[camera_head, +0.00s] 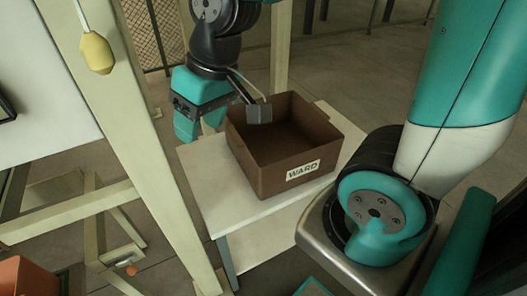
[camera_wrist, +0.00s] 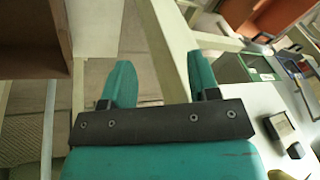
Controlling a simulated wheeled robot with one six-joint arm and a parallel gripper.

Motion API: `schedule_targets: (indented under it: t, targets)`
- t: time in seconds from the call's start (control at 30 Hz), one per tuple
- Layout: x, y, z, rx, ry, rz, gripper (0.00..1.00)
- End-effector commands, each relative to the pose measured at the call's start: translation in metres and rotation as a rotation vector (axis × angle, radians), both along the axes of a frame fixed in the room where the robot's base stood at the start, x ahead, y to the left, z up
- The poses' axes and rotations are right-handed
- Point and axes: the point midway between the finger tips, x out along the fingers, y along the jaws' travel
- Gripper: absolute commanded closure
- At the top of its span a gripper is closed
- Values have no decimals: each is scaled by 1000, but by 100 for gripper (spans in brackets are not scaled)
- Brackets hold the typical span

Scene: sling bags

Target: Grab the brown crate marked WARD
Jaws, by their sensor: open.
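The brown crate (camera_head: 262,178) with a white WARD label stands upright on a small white-topped table in the head view. It looks empty, though part of its inside is hidden. Part of a brown box, seemingly the same crate, shows at the top left of the wrist view (camera_wrist: 30,62). My gripper (camera_head: 198,128) is beside the crate's far left side in the head view, pointing down. In the wrist view my gripper's (camera_wrist: 162,78) two teal fingers are apart with nothing held between them. Whether a finger touches the crate cannot be told.
The white table (camera_head: 222,205) has a bare strip left of the crate. A beige post (camera_head: 140,130) rises left of it, with a yellow pendant (camera_head: 97,53) hanging near. An orange object (camera_head: 25,277) is at lower left. In the wrist view, a green box (camera_wrist: 230,67) sits at right.

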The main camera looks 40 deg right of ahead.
Motion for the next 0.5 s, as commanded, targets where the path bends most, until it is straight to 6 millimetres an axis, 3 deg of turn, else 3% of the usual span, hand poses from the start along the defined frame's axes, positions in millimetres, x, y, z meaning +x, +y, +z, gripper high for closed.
schedule_targets:
  t: [0.03,0.1,0.23,0.33,0.5]
  targets:
    - [29,-26,-29,-29,-10,-124,45]
    - [64,-65,-53,-77,-46,-280,45]
    - [103,-130,-87,-163,-100,-493,45]
    - [116,-160,-102,-206,-126,-576,45]
    - [128,-173,-127,-222,-133,-604,45]
